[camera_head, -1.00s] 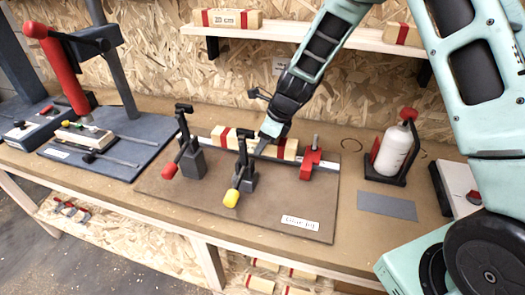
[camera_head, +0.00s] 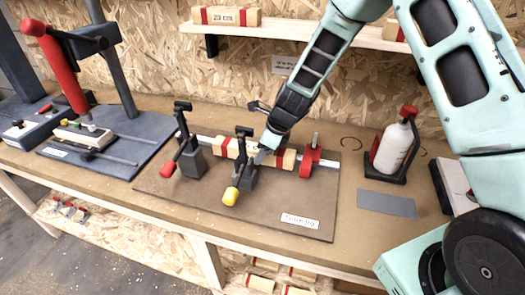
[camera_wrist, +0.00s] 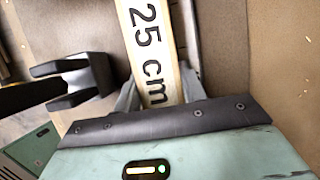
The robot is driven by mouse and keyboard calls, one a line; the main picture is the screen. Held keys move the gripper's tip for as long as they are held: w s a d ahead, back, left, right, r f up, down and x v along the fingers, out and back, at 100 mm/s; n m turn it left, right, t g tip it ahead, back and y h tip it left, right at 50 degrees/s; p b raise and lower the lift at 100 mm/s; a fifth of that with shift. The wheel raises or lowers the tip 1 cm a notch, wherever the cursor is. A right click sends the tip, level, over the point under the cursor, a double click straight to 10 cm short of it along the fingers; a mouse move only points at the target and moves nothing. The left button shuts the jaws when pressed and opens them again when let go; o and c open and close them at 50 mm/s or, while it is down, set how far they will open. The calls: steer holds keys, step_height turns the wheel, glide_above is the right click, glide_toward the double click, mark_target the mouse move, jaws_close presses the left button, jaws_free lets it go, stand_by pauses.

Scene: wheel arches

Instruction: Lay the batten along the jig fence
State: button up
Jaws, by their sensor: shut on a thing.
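The batten (camera_head: 288,160), pale wood with red bands, lies lengthwise near the jig fence (camera_head: 328,163), a pale metal strip on the brown jig board (camera_head: 270,205). Its right end is close to the red stop (camera_head: 311,162); I cannot tell if they touch. My gripper (camera_head: 262,156) is shut on the batten near its middle. In the wrist view the batten (camera_wrist: 152,50), marked "25 cm", runs between the fingers. The yellow-tipped clamp (camera_head: 243,175) hides part of the batten. Whether it rests flat against the fence is unclear.
Two toggle clamps stand on the board's front side, one with a red handle (camera_head: 168,168). A white bottle in a holder (camera_head: 393,150) and a grey plate (camera_head: 387,204) are at the right. A shelf (camera_head: 300,32) is above. The board's front is clear.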

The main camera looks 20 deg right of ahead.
steer(key=o, duration=1.1)
steer(key=shift+r, duration=0.2)
steer(key=v, duration=1.1)
steer(key=shift+w+a+r, duration=0.1)
steer(key=shift+r, duration=0.8)
